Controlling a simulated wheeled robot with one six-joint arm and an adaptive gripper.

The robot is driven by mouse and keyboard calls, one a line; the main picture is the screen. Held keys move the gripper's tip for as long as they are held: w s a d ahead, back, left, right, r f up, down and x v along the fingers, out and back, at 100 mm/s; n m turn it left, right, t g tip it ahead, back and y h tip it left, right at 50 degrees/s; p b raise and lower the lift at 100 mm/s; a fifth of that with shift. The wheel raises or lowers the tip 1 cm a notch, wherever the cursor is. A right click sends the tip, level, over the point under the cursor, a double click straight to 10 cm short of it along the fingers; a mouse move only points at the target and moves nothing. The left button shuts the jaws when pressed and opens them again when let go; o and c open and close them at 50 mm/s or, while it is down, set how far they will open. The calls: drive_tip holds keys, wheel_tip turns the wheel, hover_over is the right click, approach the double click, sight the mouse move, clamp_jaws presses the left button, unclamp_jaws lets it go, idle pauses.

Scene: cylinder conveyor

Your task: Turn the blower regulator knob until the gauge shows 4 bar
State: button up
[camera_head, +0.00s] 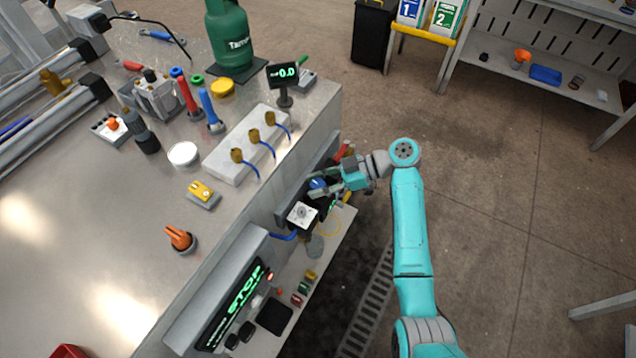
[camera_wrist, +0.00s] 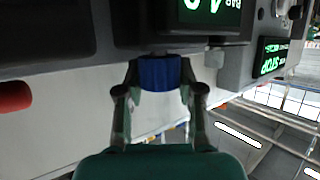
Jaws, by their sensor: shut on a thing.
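The blue regulator knob (camera_wrist: 160,73) sits on the dark front panel in the wrist view. The two fingers of my gripper (camera_wrist: 160,88) are closed on its left and right sides. In the head view, my gripper (camera_head: 328,187) reaches in from the right at the bench's front side, with the blue knob (camera_head: 318,184) between its fingers. A green-lit gauge display (camera_wrist: 210,12) is just right of the knob in the wrist view. Its text is upside down and cut off by the top edge, with "BAR" legible but the full value not surely readable.
A small screen (camera_head: 284,74) on the bench reads 0.0. The STOP display (camera_head: 240,295) sits at the bench's near front. Brass fittings with blue hoses (camera_head: 254,136) stand on a white block above my gripper. A red part (camera_wrist: 14,96) juts out at the wrist view's left.

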drive_tip(key=shift+f, duration=0.1)
drive_tip(key=o, duration=0.9)
drive_tip(key=v, duration=1.2)
